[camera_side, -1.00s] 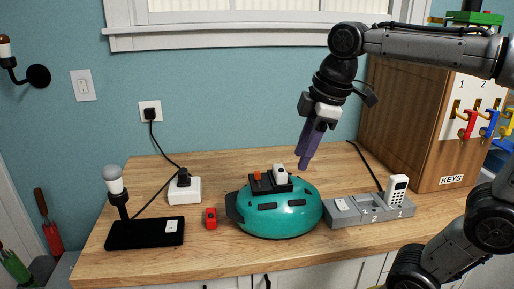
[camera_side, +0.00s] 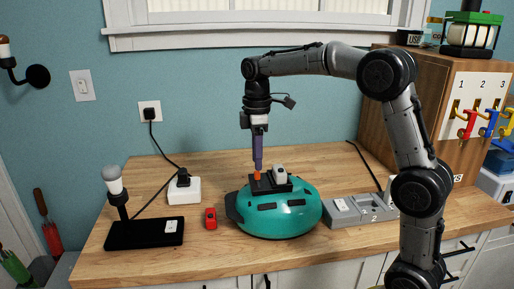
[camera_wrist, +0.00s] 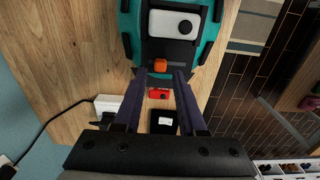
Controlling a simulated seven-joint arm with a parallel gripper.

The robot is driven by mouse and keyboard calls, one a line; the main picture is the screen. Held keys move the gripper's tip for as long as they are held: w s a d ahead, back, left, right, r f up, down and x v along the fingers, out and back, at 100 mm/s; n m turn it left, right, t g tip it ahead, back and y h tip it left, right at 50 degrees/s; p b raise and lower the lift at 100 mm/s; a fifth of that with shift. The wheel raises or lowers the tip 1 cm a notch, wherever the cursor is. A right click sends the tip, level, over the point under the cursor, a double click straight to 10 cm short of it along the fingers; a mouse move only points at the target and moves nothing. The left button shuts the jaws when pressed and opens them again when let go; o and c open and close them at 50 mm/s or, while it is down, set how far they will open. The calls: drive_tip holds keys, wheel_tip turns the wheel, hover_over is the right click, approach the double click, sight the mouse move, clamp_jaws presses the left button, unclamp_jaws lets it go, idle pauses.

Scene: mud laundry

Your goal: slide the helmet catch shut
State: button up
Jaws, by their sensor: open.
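The teal helmet (camera_side: 292,222) rests on the worktop with a black mount (camera_side: 267,187) on its top. A white lamp-like unit (camera_side: 279,174) sits in the mount; it also shows in the wrist view (camera_wrist: 160,22). The small orange catch (camera_side: 257,176) stands at the mount's left end and shows in the wrist view (camera_wrist: 160,65). My gripper (camera_side: 258,167) points down just over the catch. In the wrist view my open fingers (camera_wrist: 163,74) lie either side of the catch's line, with the catch at their tips. I cannot tell whether they touch it.
A small red object (camera_side: 210,218) lies left of the helmet. A lamp on a black base (camera_side: 146,233) and a white plug box (camera_side: 184,190) stand further left. A grey numbered tray (camera_side: 344,212) is close on the right, and a wooden key cabinet (camera_side: 390,125) behind it.

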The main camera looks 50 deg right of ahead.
sight(257, 175)
wheel_tip(257, 175, down, 4)
drive_tip(key=shift+r, duration=0.25)
wheel_tip(257, 175, up, 3)
drive_tip(key=shift+r, duration=0.2)
drive_tip(key=shift+f, duration=1.55)
clamp_jaws()
